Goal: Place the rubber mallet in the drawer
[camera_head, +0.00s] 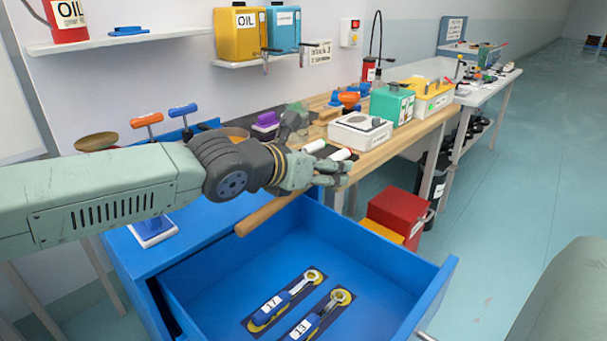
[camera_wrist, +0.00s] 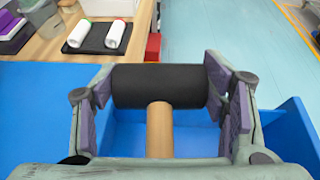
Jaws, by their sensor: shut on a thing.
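My gripper (camera_wrist: 162,95) is shut on the rubber mallet, with a finger at each end of its black head (camera_wrist: 150,86) in the wrist view. The mallet's wooden handle (camera_head: 268,214) points down and toward the left below my gripper in the head view. The blue drawer (camera_head: 400,277) is pulled open below and to the right of the mallet. My gripper holds the mallet above the drawer's rear left part. Two blue-handled wrenches (camera_head: 285,301) lie inside on dark and yellow holders. My gripper hides most of the mallet's head in the head view.
The blue cabinet top (camera_head: 188,257) is left of the drawer. A wooden bench (camera_head: 378,142) behind holds a white box (camera_head: 360,132), a green box (camera_head: 392,104) and two white rolls (camera_wrist: 98,35) on a black pad. A red box (camera_head: 397,210) stands behind the drawer. The drawer's floor has free room around the wrenches.

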